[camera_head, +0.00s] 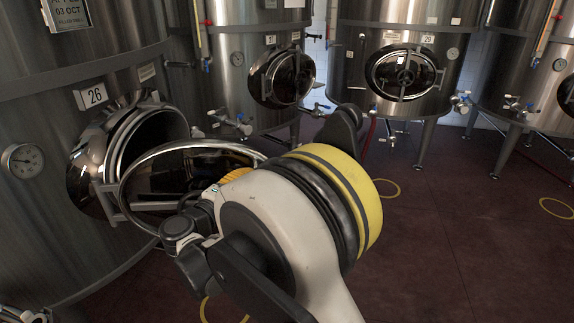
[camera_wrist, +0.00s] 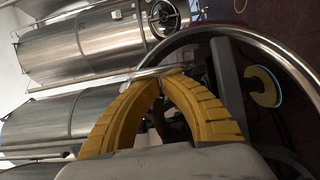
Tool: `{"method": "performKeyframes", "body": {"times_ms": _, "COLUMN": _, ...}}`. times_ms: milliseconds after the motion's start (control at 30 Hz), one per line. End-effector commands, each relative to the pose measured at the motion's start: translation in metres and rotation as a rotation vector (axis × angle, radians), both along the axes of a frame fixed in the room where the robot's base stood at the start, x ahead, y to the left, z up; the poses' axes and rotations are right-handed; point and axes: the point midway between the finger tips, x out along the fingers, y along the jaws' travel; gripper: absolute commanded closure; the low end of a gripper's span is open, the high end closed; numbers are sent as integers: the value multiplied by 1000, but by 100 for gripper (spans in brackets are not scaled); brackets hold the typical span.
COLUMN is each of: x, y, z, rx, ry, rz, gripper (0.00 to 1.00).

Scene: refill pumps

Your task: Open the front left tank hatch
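The front left tank (camera_head: 35,110), marked 26, stands at the left in the head view. Its round hatch opening (camera_head: 150,135) is uncovered and dark inside. The hatch door (camera_head: 133,170), a shiny round lid with a metal rim, is swung outward from the opening. My gripper (camera_head: 235,174) is at the door's inner right side, mostly hidden behind my arm. In the wrist view the yellow fingers (camera_wrist: 168,78) arch together and meet at the tips, near a metal bar. No held thing is clear between them. The door's rim (camera_wrist: 285,60) curves past them.
Behind stand more steel tanks, one marked 29 (camera_head: 345,105) and one left of it (camera_head: 235,85), with closed hatches. Valves (camera_head: 235,124) and tank legs (camera_head: 428,145) project low. The dark red floor (camera_head: 450,230) at the right is clear, with flat yellow rings.

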Motion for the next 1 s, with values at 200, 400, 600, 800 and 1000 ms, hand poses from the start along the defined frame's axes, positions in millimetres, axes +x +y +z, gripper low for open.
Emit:
{"method": "performKeyframes", "body": {"times_ms": 200, "x": -44, "y": 18, "z": -1, "rx": 1, "ry": 1, "rz": -23, "gripper": 100}}
{"method": "performKeyframes", "body": {"times_ms": 400, "x": -66, "y": 18, "z": -1, "rx": 1, "ry": 1, "rz": -25, "gripper": 100}}
{"method": "performKeyframes", "body": {"times_ms": 600, "x": -72, "y": 18, "z": -1, "rx": 1, "ry": 1, "rz": -24, "gripper": 100}}
{"method": "performKeyframes", "body": {"times_ms": 800, "x": -72, "y": 18, "z": -1, "rx": 1, "ry": 1, "rz": -25, "gripper": 100}}
{"method": "performKeyframes", "body": {"times_ms": 1000, "x": -71, "y": 18, "z": -1, "rx": 1, "ry": 1, "rz": -25, "gripper": 100}}
